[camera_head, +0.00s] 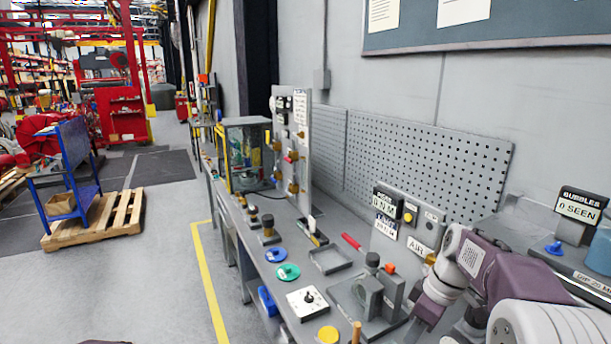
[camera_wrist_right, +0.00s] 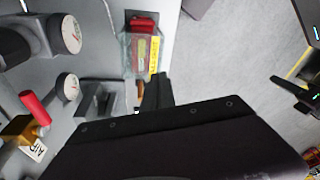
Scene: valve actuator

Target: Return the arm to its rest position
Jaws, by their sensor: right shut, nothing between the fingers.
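My right arm (camera_head: 520,280) comes in from the lower right of the head view, bent over the near right end of the bench. My right gripper (camera_head: 416,328) points down beside a grey block fixture (camera_head: 368,296). In the right wrist view its dark body fills the bottom, and its fingers (camera_wrist_right: 156,92) are together with nothing between them. My left gripper does not clearly show in the head view.
The bench carries a white dial plate (camera_head: 308,302), blue disc (camera_head: 276,255), green disc (camera_head: 287,272) and yellow disc (camera_head: 328,335). An AIR panel (camera_head: 410,222) stands close behind my right arm. Open floor (camera_head: 165,275) lies left of the bench.

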